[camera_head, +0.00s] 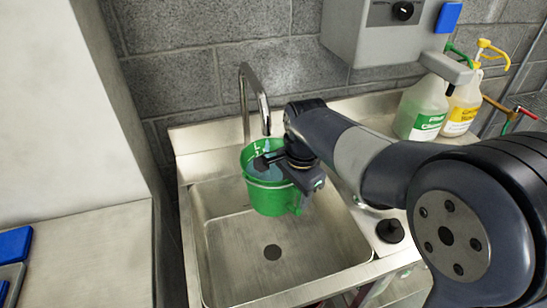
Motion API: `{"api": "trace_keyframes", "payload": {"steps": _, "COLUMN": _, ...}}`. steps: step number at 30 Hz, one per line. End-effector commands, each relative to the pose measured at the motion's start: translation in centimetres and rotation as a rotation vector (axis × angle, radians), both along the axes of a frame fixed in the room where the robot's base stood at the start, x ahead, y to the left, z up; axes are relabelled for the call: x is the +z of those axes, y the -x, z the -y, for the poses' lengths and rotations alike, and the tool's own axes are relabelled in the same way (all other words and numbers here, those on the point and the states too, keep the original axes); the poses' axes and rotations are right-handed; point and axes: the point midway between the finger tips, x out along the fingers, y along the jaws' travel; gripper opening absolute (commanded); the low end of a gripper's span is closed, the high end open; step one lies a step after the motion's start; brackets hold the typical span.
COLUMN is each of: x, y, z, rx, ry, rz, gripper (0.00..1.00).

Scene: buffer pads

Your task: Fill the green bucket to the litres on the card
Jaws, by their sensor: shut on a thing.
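The green bucket (268,200) is upright in the sink, below the tap spout (266,125). It has white markings inside its far wall, and bluish water shows in it. A pale bluish streak below the spout looks like running water. My gripper (276,163) reaches in from the right, over the bucket's rim, and is shut on the bucket. The arm hides part of the rim, and I cannot tell whether the bucket's base touches the basin floor. I cannot make out a card with litres on it.
The steel sink basin (225,262) has free floor in front of the bucket, with a dark drain (272,252). A black knob (390,230) stands on the right ledge. Two pump bottles (422,105) (462,105) and a grey wall box (375,40) are behind. A blue pad (14,243) lies left.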

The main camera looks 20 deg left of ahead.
Motion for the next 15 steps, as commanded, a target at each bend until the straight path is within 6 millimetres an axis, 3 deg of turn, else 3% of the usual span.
{"api": "trace_keyframes", "payload": {"steps": 11, "x": 0.3, "y": -0.1, "z": 0.0, "rx": 0.0, "ry": -0.007, "rz": 0.008, "gripper": 0.0}}
{"api": "trace_keyframes", "payload": {"steps": 15, "x": 0.3, "y": 0.5, "z": 0.9, "rx": -0.001, "ry": -0.007, "rz": 0.008, "gripper": 0.0}}
